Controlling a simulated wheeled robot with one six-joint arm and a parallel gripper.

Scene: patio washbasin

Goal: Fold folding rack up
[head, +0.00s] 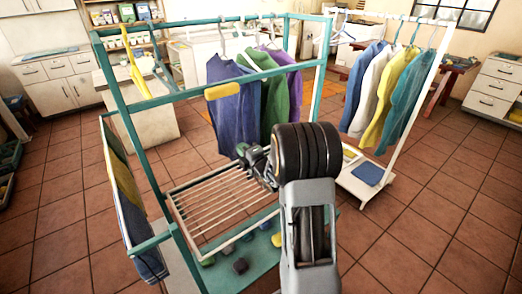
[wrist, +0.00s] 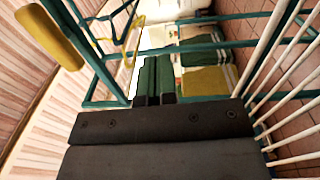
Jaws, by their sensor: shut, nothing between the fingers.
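My arm hides the rack's right corner. A yellow pad (head: 229,90) is on the teal frame's upper bar; it also shows in the wrist view (wrist: 50,38).
Blue, green and purple garments (head: 235,100) hang close behind my gripper. Towels (head: 135,215) hang on the frame's left side. Small dark and coloured items (head: 241,265) lie on the teal base under the rack. A white clothes rail (head: 425,100) stands at right.

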